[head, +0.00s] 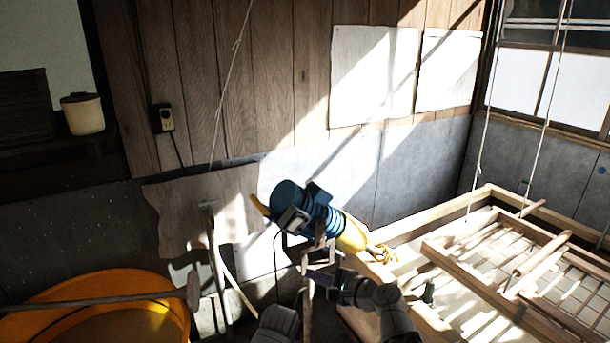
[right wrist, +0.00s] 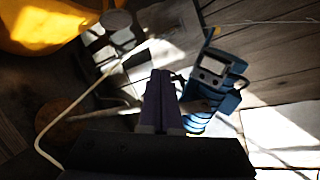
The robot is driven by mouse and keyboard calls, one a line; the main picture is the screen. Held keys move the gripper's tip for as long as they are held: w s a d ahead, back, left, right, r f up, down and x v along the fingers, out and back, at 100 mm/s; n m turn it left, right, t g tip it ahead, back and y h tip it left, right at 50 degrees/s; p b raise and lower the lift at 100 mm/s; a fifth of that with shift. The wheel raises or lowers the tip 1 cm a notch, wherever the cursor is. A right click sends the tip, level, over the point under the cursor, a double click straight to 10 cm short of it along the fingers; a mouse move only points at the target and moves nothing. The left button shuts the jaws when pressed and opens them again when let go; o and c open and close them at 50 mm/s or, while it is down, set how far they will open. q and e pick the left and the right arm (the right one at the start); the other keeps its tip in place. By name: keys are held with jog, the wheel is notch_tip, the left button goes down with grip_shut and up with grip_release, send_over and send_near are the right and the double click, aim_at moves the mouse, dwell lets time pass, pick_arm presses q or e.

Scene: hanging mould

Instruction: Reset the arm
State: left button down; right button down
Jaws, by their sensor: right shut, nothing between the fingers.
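My right gripper (head: 318,278) is in the lower middle of the head view, just below a blue motor-like device (head: 300,205) with a yellow end. In the right wrist view, the dark purple fingers of my right gripper (right wrist: 160,78) are together, with nothing between them. The blue device (right wrist: 215,85) is just right of the fingers there; I cannot tell whether they touch. Grey links of my arm hide part of the area below the device. My left gripper is not in view.
A yellow tub (head: 90,305) with a stick (head: 95,301) across it stands at lower left. At right, a wooden mould frame (head: 480,270) hangs on ropes (head: 481,140) by a wooden-walled vat (head: 440,215). White sheets (head: 372,75) are on the wall.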

jog(key=s+a+f+n+g+h, duration=0.1)
jog(key=s+a+f+n+g, duration=0.4)
jog(key=s+f+n, duration=0.2)
jog(key=s+d+f+n+g+h+b, duration=0.1)
jog(key=s+d+f+n+g+h, duration=0.4)
jog(key=s+n, duration=0.7)
jog(key=shift+s+d+f+n+g+h, duration=0.45)
jog(key=shift+d+f+h, duration=0.55)
jog(key=shift+f+h, duration=1.45)
jog(key=shift+r+h, duration=0.25)
jog(key=shift+r, duration=0.05)
